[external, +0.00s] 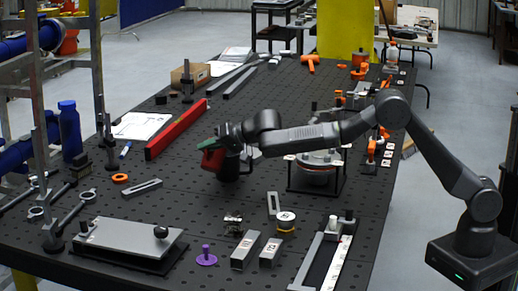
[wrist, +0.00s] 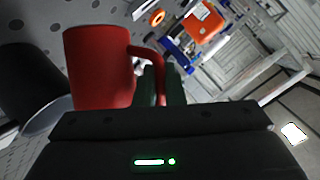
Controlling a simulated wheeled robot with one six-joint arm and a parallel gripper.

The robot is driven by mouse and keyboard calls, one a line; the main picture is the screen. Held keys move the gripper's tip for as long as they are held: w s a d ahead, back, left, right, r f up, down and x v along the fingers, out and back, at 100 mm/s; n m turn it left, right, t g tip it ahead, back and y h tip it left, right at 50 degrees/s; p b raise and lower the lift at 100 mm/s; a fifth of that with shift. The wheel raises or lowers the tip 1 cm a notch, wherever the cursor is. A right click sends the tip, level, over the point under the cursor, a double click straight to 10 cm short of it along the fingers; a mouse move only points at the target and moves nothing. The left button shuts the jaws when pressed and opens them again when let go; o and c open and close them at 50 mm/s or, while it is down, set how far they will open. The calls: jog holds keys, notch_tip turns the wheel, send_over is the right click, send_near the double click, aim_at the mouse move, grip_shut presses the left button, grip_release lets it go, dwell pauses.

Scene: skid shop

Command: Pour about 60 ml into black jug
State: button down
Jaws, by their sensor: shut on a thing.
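A red mug (wrist: 98,68) is close in front of the wrist camera, its handle on the right side. My gripper (wrist: 160,85) has its dark green fingers closed on that handle. In the external view my gripper (external: 211,145) is above the middle of the table, with a bit of the red mug (external: 207,160) showing beneath it. A black vessel (wrist: 28,85) with a grey edge, likely the black jug, is left of the mug in the wrist view. In the external view a dark body (external: 231,170) shows beside the mug. The mug's contents are hidden.
A long red bar (external: 176,130) lies left of my gripper. A round metal piece on a black frame (external: 318,160) stands close on the right. Grey blocks (external: 245,249) and a purple knob (external: 206,257) are at the front. The black perforated table (external: 215,208) is bare around the middle.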

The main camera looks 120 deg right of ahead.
jog(key=shift+w+a+f+b, duration=0.1)
jog(key=shift+w+f+b, duration=0.1)
jog(key=shift+b, duration=0.15)
jog(key=shift+f, duration=0.1)
dwell(1.7)
